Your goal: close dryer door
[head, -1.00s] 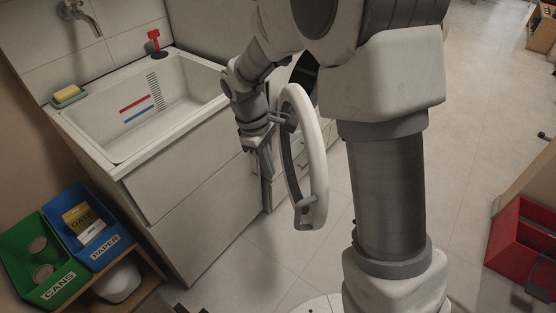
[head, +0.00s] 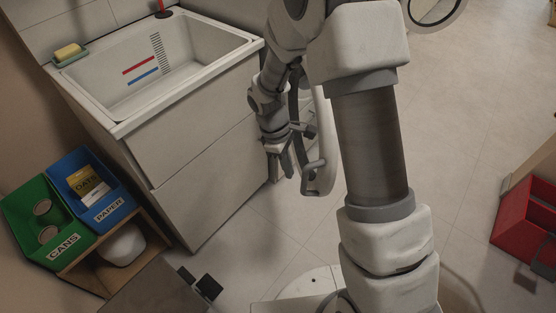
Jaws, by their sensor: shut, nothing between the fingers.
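The dryer door (head: 325,140) is a white ring seen nearly edge-on at centre, standing open. Its upper part is hidden behind my arm. A grey handle (head: 311,172) shows near its lower edge. My gripper (head: 280,178) points down just left of the door, close to its lower part and handle. It is shut and empty; I cannot tell whether it touches the door. The dryer body is mostly hidden behind my arm.
A white sink (head: 165,75) on a cabinet (head: 205,165) stands to the left. A green cans bin (head: 45,222) and a blue paper bin (head: 92,190) sit on a low shelf at lower left. A red crate (head: 525,225) is at right. Floor between is clear.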

